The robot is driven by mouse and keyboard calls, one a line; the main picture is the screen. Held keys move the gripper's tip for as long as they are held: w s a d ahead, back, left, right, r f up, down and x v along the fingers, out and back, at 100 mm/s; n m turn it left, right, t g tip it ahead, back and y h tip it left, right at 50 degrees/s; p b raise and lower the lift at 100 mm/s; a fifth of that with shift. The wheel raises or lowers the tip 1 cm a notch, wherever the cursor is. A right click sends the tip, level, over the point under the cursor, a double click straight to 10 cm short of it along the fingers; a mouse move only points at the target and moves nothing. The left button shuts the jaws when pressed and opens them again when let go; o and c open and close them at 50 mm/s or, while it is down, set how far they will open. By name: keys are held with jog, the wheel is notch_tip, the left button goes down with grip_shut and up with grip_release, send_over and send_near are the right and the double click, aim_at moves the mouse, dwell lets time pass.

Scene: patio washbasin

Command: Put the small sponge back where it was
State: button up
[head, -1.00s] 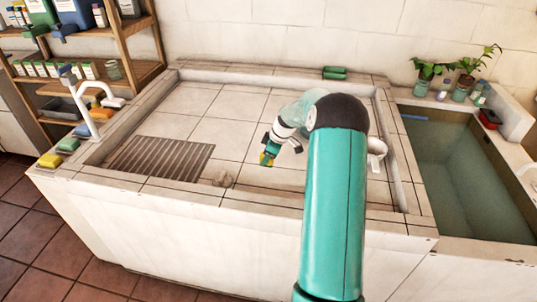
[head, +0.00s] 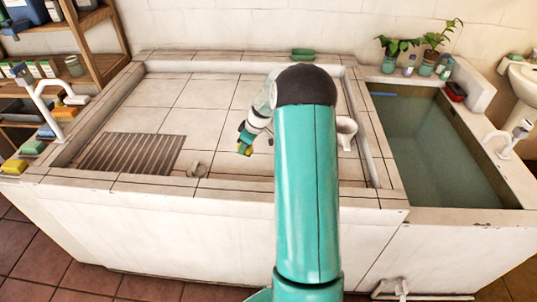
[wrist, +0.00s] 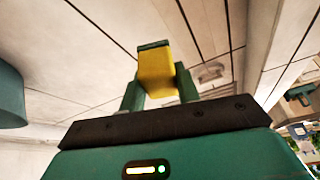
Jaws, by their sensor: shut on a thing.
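My gripper (head: 246,140) is above the tiled basin floor, right of the metal grate. It is shut on a small yellow sponge (wrist: 156,74) with a green top layer. In the wrist view the sponge sits between the two green fingers. Other sponges stand along the left ledge: a yellow one (head: 14,166), a green one (head: 32,147), a blue one (head: 46,130) and an orange one (head: 63,112).
A white tap (head: 42,95) rises beside the left ledge. The grate (head: 130,153) and a small beige object (head: 196,170) lie in the basin's front. Green items (head: 302,54) lie on the back ledge. Right is a water-filled tank (head: 440,145).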

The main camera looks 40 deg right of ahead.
jog(key=s+d+r+m+h, duration=0.3)
jog(key=s+m, duration=0.4)
jog(key=s+d+r+m+h, duration=0.2)
jog(key=s+d+r+m, duration=0.1)
jog(key=s+m, duration=0.35)
jog(key=shift+m+g, duration=0.35)
jog(key=shift+g, duration=0.15)
jog(key=w+d+f, duration=0.4)
jog(key=w, duration=0.1)
jog(key=w+d+f, duration=0.5)
jog(key=shift+f, duration=0.1)
jog(key=shift+w+d+f, duration=0.3)
jog(key=shift+f, duration=1.6)
jog(key=o, duration=0.9)
jog(key=shift+f, duration=0.15)
jog(key=shift+o, duration=0.2)
